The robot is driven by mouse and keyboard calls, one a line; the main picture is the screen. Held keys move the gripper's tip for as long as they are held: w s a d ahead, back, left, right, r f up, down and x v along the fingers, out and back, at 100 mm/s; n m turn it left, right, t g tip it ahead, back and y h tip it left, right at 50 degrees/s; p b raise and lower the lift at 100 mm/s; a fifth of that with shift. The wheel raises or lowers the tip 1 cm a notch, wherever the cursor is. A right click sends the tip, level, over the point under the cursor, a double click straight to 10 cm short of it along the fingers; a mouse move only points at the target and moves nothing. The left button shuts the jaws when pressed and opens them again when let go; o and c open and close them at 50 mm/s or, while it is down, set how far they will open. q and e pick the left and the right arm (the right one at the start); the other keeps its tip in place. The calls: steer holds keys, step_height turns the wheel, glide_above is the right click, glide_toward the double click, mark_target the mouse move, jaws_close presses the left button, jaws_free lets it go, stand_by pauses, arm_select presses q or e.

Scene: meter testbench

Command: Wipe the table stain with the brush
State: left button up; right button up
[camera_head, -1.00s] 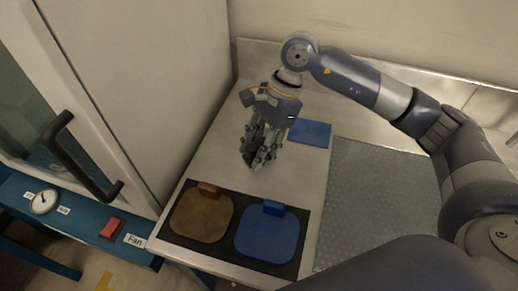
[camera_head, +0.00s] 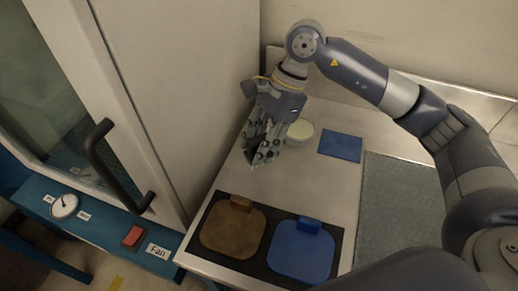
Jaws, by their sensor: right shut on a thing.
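My right gripper (camera_head: 262,153) is low over the back left of the light table (camera_head: 298,178), fingers pointing down, near the cabinet side. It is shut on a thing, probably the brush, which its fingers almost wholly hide. I cannot tell whether that thing touches the table. No stain stands out clearly on the tabletop; one could be hidden under the gripper. My left gripper is not in view.
A pale round dish-like thing (camera_head: 300,130) is right behind the gripper. A blue flat piece (camera_head: 341,146) lies to its right. A brown pad (camera_head: 233,230) and blue pad (camera_head: 301,250) lie in front on a black mat. A white cabinet (camera_head: 195,90) stands close on the left.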

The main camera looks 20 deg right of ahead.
mark_target(257, 140)
steer(key=shift+s+d+r+p, duration=0.1)
steer(key=shift+s+r+p, duration=0.1)
steer(key=shift+r, duration=0.3)
steer(key=shift+s+d+r+p, duration=0.1)
steer(key=shift+r+p, duration=0.1)
steer(key=shift+r, duration=0.25)
steer(key=shift+w+r, duration=0.1)
steer(key=shift+r, duration=0.3)
steer(key=shift+w+a+r+p, duration=0.1)
steer(key=shift+r+p, duration=0.4)
steer(key=shift+r, duration=0.2)
steer(key=shift+r+p, duration=0.3)
steer(key=shift+r, duration=0.35)
